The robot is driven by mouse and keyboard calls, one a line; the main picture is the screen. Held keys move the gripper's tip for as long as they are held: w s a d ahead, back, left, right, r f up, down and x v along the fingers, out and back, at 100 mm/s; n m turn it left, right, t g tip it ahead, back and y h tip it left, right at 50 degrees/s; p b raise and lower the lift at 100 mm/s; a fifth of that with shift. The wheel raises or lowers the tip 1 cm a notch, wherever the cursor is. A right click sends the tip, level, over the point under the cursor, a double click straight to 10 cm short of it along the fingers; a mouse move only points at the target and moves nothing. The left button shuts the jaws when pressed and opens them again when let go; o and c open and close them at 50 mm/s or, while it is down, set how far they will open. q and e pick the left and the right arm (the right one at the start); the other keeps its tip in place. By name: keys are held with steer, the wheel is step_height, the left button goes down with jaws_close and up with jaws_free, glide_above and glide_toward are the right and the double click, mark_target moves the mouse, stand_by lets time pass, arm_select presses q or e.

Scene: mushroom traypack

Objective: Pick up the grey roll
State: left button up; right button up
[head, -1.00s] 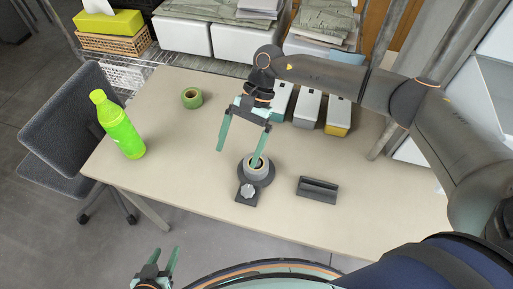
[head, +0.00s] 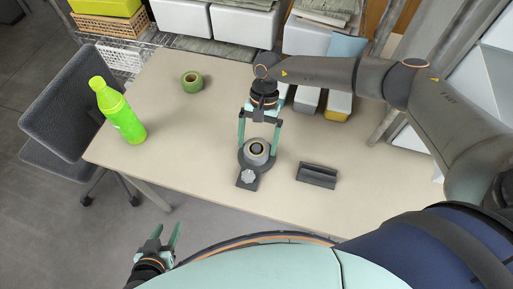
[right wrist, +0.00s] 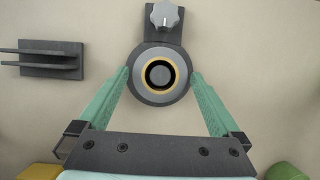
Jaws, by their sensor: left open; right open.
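The grey roll (head: 257,149) sits on a dark round holder base with a knob (head: 247,178) on the table. In the right wrist view the grey roll (right wrist: 160,73) shows from above, with a tan inner ring and a dark centre. My right gripper (head: 258,146) is open above the roll, its two green fingers on either side of it. In the right wrist view the right gripper's fingertips (right wrist: 160,76) flank the roll; I cannot tell whether they touch it. My left gripper (head: 166,238) is open and empty, off the table's front edge.
A bright green bottle (head: 117,112) stands at the left edge. A dark slotted block (head: 317,175) lies right of the holder. Several white boxes (head: 306,99) stand behind my right gripper.

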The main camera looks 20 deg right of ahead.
steer(key=shift+x, duration=1.2)
steer(key=c, duration=1.1)
steer(key=shift+r, duration=0.1)
